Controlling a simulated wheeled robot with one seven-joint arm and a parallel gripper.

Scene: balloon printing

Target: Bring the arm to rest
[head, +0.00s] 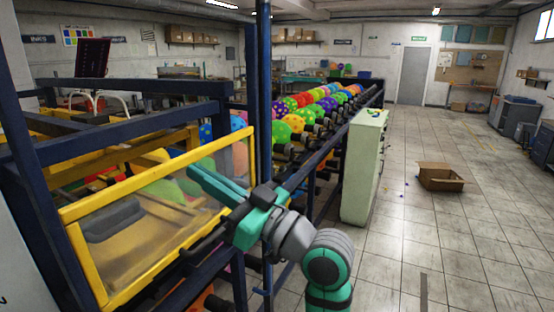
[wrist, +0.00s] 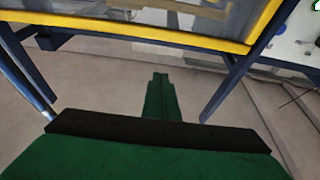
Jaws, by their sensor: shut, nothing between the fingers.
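My gripper (head: 200,174) is teal and shows at the centre of the head view, at the end of my raised arm. Its fingers point up and left, in front of the yellow-framed clear guard (head: 250,150) in the picture. In the wrist view my gripper (wrist: 160,82) has its two fingers together, with nothing between them. The guard's yellow edge (wrist: 130,31) runs across the top of that view, apart from the fingertips. Tiled floor shows around the fingers there. Whether my arm touches the guard's handle cannot be told.
The dark blue machine frame (head: 120,88) stands close on the left, with a post beside my arm. Rows of colourful balloons (head: 292,122) run back behind it. A pale green cabinet (head: 362,165) stands right of them.

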